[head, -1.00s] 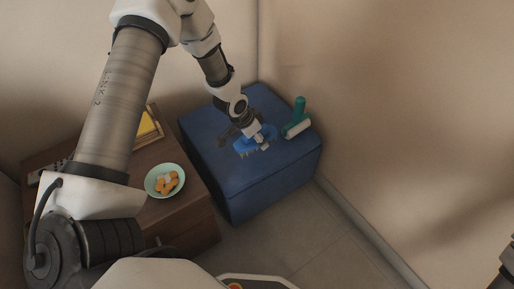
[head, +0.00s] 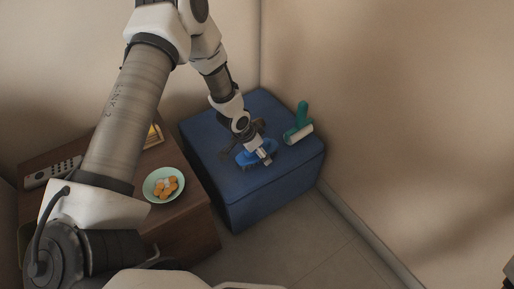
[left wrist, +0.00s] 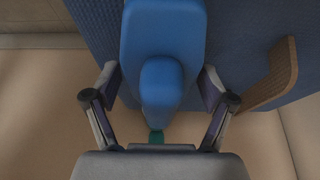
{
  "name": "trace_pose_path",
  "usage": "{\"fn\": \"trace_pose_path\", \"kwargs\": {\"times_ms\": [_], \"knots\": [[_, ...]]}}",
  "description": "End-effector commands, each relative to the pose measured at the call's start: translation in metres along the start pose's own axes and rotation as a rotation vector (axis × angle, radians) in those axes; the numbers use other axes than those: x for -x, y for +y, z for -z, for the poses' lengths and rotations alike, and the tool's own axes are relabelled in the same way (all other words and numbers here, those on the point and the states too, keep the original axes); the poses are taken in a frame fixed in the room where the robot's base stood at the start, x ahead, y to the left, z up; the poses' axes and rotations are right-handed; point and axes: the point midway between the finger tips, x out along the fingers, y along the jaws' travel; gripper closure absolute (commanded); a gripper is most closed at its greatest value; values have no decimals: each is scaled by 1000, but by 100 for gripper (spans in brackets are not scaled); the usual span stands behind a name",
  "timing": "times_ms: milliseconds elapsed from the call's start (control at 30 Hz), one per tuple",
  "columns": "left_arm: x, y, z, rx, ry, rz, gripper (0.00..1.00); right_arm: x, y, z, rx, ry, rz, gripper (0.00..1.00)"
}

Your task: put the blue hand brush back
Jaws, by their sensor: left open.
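The blue hand brush (head: 243,158) is on top of the blue ottoman (head: 262,192), partly hidden by my left gripper (head: 264,157). In the left wrist view, the brush (left wrist: 162,35) runs lengthwise between the two fingers of my left gripper (left wrist: 158,92). The fingers stand open on either side of its narrower part, with gaps visible. My right gripper is not in view; only a dark bit of my arm shows at the right edge of the head view.
A brown wooden piece (left wrist: 272,82) lies beside the brush. The wooden side table (head: 190,222) holds a bowl (head: 152,191) of orange pieces and a remote (head: 53,172).

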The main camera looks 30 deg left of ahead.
Motion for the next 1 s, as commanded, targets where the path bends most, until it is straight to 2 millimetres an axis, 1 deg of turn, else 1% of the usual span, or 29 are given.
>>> {"fn": "trace_pose_path", "kwargs": {"times_ms": [67,167,300,400,500,600,667,1000], "knots": [[11,0,3,3,1,0,17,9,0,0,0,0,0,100],[33,0,5,5,2,0,17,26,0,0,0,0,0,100],[74,0,7,6,2,-1,17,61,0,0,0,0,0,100],[98,0,6,5,1,-1,17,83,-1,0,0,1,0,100],[114,0,4,3,0,-1,17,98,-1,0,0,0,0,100],[122,0,3,2,0,-1,17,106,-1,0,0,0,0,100],[124,0,2,2,0,0,17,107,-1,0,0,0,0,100],[122,0,1,0,1,0,17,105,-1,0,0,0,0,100]]}}
